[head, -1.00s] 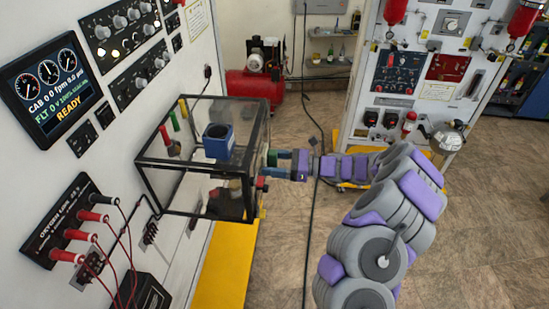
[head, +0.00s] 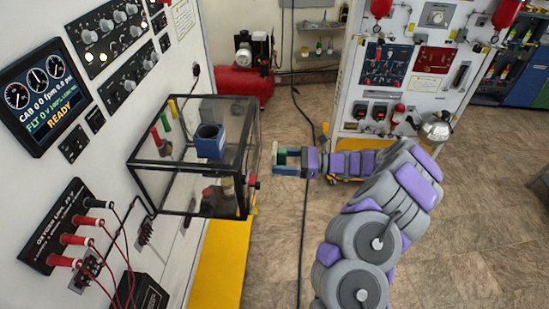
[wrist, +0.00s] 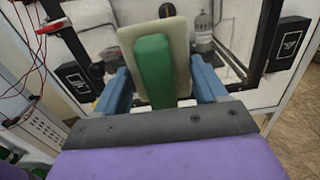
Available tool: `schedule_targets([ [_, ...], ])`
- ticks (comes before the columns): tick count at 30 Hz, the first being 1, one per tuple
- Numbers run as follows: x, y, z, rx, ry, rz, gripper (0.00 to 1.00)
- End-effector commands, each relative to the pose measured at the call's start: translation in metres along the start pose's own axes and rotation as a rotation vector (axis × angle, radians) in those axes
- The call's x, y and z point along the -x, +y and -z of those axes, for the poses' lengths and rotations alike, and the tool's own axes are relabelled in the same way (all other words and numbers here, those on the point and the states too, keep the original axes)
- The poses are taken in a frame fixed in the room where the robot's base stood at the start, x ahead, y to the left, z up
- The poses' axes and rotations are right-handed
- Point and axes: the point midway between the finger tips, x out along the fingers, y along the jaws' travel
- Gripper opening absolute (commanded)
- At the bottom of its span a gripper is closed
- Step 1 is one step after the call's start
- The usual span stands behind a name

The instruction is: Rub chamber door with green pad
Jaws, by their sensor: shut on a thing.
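The chamber is a clear box with a black frame (head: 172,214) fixed to the white panel at the left. Its door side faces my gripper, and the door's black frame also shows in the wrist view (wrist: 272,40). My gripper (head: 282,162) is to the right of the chamber with a gap between them. In the wrist view its blue fingers (wrist: 165,85) are shut on the green block of a pad (wrist: 153,70). The pad has a pale cream face plate turned toward the door. The pad hides part of the door behind it.
Red leads (head: 100,255) hang from the panel at the lower left. A yellow base (head: 217,265) lies below. Open floor is to the right.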

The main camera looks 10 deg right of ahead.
Motion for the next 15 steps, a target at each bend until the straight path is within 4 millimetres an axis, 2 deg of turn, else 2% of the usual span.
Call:
schedule_targets([
  [15,0.0101,-0.0002,0.0,0.0,0.002,0.001,0.47],
])
